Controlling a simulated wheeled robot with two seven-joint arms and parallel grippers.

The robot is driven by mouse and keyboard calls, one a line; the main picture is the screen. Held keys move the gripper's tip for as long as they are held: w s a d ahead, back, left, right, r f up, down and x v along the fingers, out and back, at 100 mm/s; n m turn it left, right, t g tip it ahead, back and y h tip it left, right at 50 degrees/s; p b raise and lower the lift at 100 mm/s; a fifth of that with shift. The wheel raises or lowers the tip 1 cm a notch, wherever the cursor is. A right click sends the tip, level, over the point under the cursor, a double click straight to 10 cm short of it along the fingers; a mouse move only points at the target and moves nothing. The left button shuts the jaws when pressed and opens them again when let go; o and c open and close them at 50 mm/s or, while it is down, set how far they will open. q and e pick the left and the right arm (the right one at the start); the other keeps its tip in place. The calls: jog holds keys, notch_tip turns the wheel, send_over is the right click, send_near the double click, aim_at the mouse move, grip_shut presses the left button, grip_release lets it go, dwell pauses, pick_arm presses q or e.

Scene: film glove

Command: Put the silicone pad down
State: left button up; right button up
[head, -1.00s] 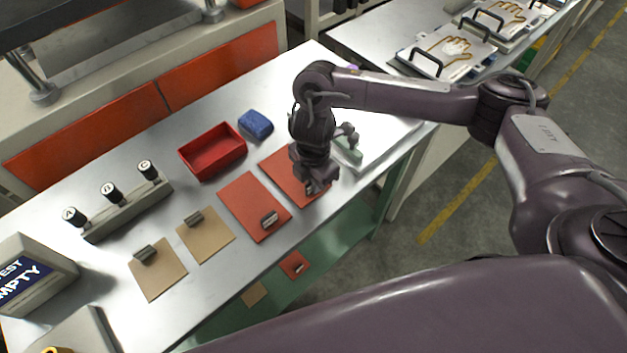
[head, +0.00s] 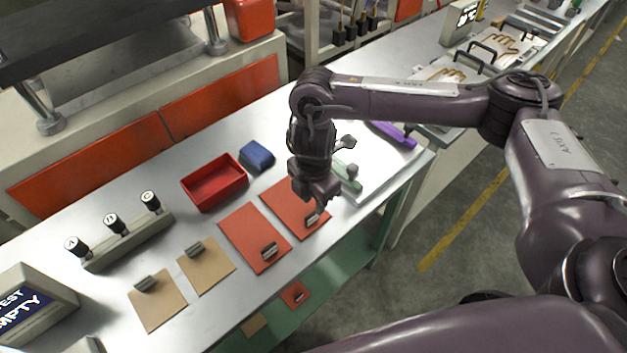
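Two orange-red silicone pads lie flat side by side on the metal table, each with a small grey clip near its front edge. The right-hand pad (head: 288,207) is partly covered by my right gripper (head: 321,203). Its clip (head: 312,218) shows just below the fingertips, and a small gap seems to separate them. I cannot see whether the fingers are apart. The other orange-red pad (head: 248,233) lies to the left, clear of the gripper. My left gripper is out of view.
Two tan pads (head: 160,305) with clips lie further left. A red tray (head: 214,184) and a blue block (head: 257,156) stand behind the pads. A rack with several knobs (head: 128,240) is at the left. A white tray (head: 372,183) with green and purple pieces lies right of the gripper.

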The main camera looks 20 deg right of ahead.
notch_tip(320, 180, up, 6)
dwell(0.7)
